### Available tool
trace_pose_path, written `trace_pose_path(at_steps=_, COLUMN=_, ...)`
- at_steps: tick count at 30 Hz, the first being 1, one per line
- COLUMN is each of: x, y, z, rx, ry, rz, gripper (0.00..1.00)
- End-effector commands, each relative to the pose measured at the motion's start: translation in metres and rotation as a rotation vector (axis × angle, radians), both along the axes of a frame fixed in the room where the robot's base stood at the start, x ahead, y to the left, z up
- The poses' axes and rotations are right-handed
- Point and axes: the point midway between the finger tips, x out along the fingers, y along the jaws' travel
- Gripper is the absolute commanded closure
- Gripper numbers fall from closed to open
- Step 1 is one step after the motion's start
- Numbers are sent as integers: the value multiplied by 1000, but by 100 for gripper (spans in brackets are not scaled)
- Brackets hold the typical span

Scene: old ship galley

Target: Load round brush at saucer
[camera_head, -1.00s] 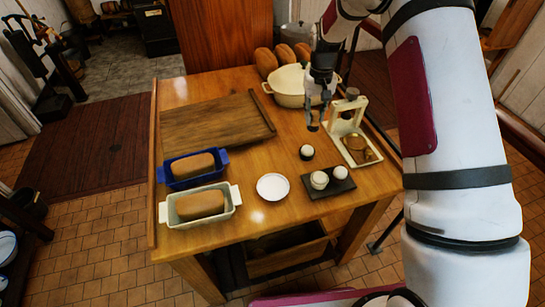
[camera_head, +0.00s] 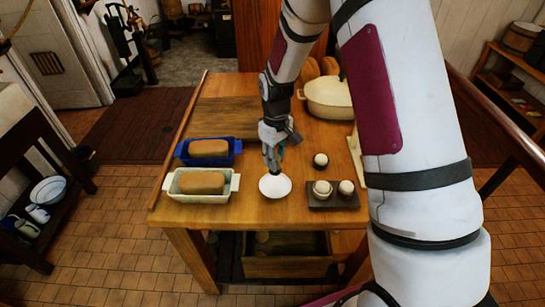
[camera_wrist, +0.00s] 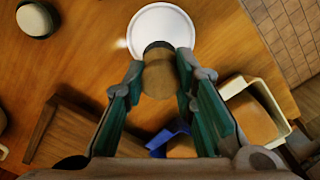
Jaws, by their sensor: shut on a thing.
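My gripper (camera_head: 272,163) points down over the near part of the table. It is shut on the round brush (camera_wrist: 159,78), a brown rounded piece with a dark band at its far end, seen between the fingers in the wrist view. The white saucer (camera_head: 275,187) lies flat and empty on the table just below the gripper. It also shows in the wrist view (camera_wrist: 161,20), where the brush overlaps its edge. I cannot tell whether the brush touches the saucer. In the head view the brush is mostly hidden by the fingers.
A blue loaf pan (camera_head: 235,152) and a cream loaf pan (camera_head: 234,184), each with a loaf, stand left. A small dark-based round item (camera_head: 320,160) and a dark tray (camera_head: 333,203) with two pale round things sit right. A cream pot (camera_head: 331,99) stands behind.

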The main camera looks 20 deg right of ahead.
Motion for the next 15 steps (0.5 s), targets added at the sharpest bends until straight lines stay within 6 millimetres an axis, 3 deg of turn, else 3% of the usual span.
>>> trace_pose_path(at_steps=15, x=-1, y=1, z=-45, rx=0, ry=1, rz=8, gripper=97)
